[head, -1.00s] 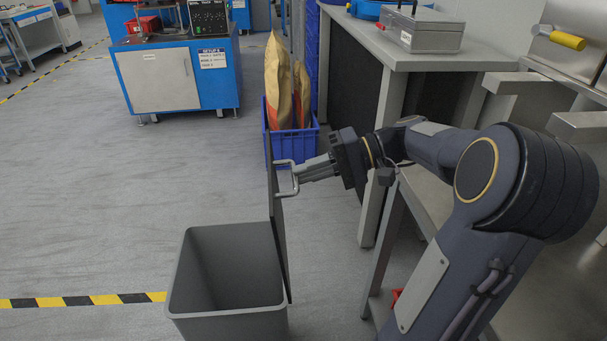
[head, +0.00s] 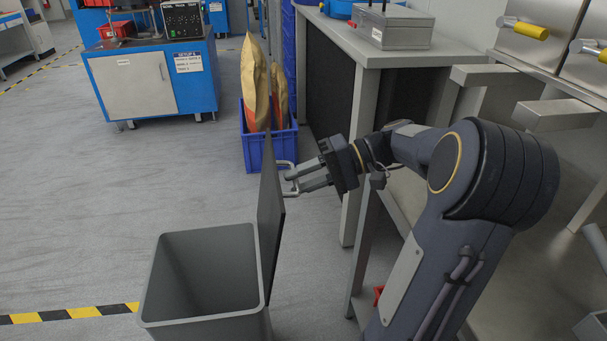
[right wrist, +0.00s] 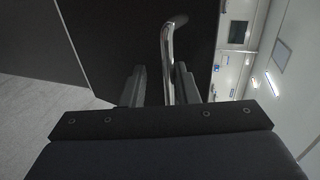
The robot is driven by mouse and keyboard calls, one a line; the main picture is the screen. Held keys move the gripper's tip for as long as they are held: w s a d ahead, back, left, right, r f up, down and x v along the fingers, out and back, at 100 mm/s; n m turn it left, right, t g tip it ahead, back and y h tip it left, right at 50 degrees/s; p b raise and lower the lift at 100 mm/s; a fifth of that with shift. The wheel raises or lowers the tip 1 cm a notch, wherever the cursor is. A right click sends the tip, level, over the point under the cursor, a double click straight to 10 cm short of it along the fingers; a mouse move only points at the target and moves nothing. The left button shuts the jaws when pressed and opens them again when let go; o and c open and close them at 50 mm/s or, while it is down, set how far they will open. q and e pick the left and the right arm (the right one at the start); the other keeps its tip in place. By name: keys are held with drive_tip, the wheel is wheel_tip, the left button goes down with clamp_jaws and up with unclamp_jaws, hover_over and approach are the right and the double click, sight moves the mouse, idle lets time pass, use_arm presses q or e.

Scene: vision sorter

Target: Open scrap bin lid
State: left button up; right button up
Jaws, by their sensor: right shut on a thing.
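The scrap bin (head: 205,275) is a grey open-topped box on the floor at the lower middle of the head view. Its dark lid (head: 270,215) stands upright along the bin's right side, so the opening shows. A metal bar handle (head: 291,168) sticks out from the lid's right face. My right gripper (head: 297,182) is shut on the handle; in the right wrist view the bar (right wrist: 168,62) runs between the two fingers (right wrist: 160,88). The inside of the bin looks empty where it shows. My left gripper is not in view.
A blue crate (head: 262,152) with paper sacks (head: 256,85) stands behind the lid. A workbench (head: 385,50) with a grey metal case (head: 392,25) is at the right, close to my right arm. A blue cabinet (head: 150,80) stands at the back. The floor to the left is clear.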

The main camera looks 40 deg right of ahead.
drive_tip(key=o, duration=0.3)
drive_tip(key=shift+w+a+f, duration=0.1)
drive_tip(key=shift+f, duration=0.2)
drive_tip(key=shift+d+r, duration=0.2)
drive_tip(key=shift+r, duration=0.05)
drive_tip(key=p+v, duration=0.1)
drive_tip(key=v, duration=0.6)
drive_tip(key=shift+d+p, duration=0.35)
